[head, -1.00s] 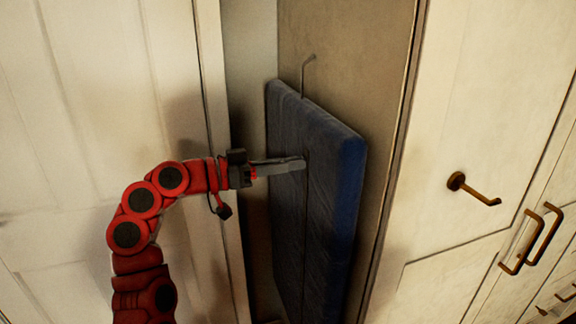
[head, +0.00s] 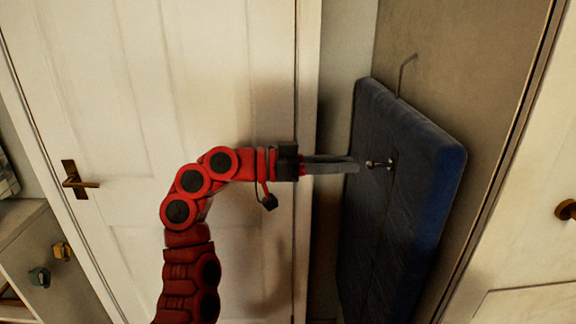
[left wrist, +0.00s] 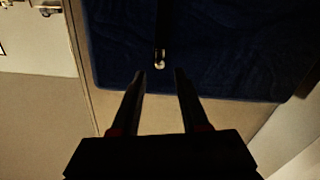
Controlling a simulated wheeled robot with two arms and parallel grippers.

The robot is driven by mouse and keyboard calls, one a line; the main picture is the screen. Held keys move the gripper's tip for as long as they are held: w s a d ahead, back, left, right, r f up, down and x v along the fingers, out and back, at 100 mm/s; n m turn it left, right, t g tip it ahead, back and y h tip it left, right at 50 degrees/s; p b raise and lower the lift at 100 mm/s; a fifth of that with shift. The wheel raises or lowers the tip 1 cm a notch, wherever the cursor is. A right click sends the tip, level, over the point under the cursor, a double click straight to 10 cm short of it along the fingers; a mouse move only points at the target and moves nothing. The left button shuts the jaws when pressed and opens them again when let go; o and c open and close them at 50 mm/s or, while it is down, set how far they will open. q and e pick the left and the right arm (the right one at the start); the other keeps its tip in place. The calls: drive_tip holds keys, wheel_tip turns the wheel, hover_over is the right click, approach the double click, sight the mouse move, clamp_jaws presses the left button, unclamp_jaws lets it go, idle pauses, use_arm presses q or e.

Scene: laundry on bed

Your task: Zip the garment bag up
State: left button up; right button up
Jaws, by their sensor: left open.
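The dark blue garment bag (head: 405,215) hangs upright from a thin metal hook (head: 404,75) in the alcove. A seam runs down its front face, and a metal zip pull (head: 380,164) sits on it in the upper part. My left gripper (head: 357,164) is level with the pull and just left of it, apart from it. In the left wrist view the fingers (left wrist: 160,76) are spread with nothing between them. The pull (left wrist: 160,64) shows just beyond the tips, centred on the gap, at the end of a dark strip on the bag (left wrist: 225,45). My right gripper is not in view.
A white panelled door (head: 110,120) with a brass handle (head: 80,183) stands behind my left arm. A cabinet (head: 45,250) with small knobs is at the lower left. A pale door with a brown handle (head: 566,210) is at the right.

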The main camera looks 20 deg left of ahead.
use_arm(q)
drive_tip(key=v, duration=1)
drive_tip(key=shift+s+a, duration=0.15)
drive_tip(key=shift+a, duration=0.25)
